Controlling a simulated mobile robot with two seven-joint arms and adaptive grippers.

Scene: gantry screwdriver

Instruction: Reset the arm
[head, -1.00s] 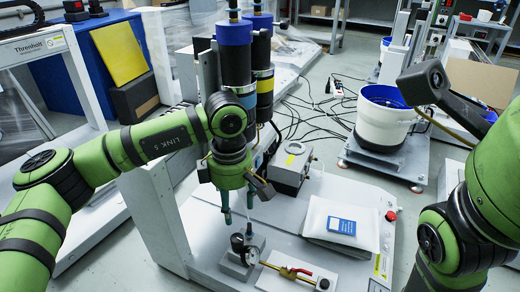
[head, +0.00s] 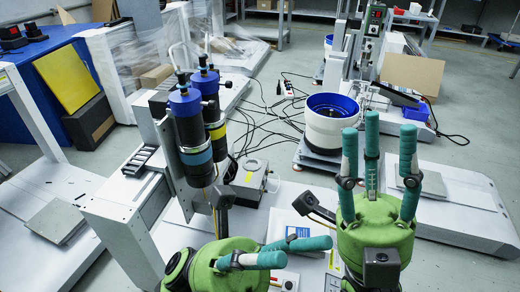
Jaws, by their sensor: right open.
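My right gripper (head: 380,135) stands upright at the lower right. Its green body shows, and its teal fingers point up and are spread apart with nothing between them. My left gripper (head: 280,251) is at the bottom centre, with its teal fingers pointing right. Its fingers overlap in this view, so how far apart they are is unclear; I see nothing held. The gantry screwdriver unit (head: 190,133), with dark cylinders and blue caps, stands behind and left of my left gripper, apart from it. Its lower end is hidden.
A grey box (head: 248,183) sits behind the grippers. A white packet (head: 288,228) lies partly hidden behind them. A white bucket with a blue rim (head: 330,126) stands behind the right gripper. Cables (head: 262,125) cross the floor. Open floor lies at the right.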

